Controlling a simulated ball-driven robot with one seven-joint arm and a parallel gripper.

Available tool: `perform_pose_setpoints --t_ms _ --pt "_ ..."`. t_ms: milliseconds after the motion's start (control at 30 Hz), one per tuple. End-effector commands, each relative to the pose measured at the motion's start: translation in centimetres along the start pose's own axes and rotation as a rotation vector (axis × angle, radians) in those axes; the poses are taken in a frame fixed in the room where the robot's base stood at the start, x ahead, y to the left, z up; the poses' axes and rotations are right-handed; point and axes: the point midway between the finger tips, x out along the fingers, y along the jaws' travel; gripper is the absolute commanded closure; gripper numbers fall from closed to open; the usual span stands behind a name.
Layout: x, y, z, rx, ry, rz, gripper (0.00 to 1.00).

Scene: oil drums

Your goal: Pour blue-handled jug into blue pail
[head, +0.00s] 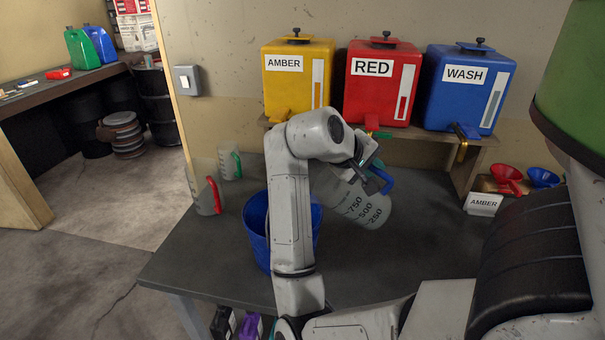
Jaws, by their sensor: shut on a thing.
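The blue-handled jug (352,203) is a translucent grey measuring jug with dark marks reading 750, 500 and 250. It is tilted, to the right of the blue pail. My gripper (372,178) is shut on the jug at its blue handle (382,181); my arm's wrist covers part of the grip. The blue pail (257,232) stands on the dark table, and my forearm hides its middle. I cannot see the jug's mouth clearly or what is inside the jug or pail.
A red-handled jug (206,191) and a green-handled jug (230,163) stand at the table's back left. Amber (283,92), red (370,97) and blue wash (447,103) tanks sit on a shelf behind. Red (507,180) and blue (543,177) funnels are at the right. The table's front right is clear.

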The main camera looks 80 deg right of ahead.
Motion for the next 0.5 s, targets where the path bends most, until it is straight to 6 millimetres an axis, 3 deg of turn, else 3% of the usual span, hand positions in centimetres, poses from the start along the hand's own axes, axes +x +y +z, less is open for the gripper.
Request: perform_pose_setpoints --t_ms 500 --pt "-1.03 0.14 -0.46 -0.03 -0.009 0.069 1.0"
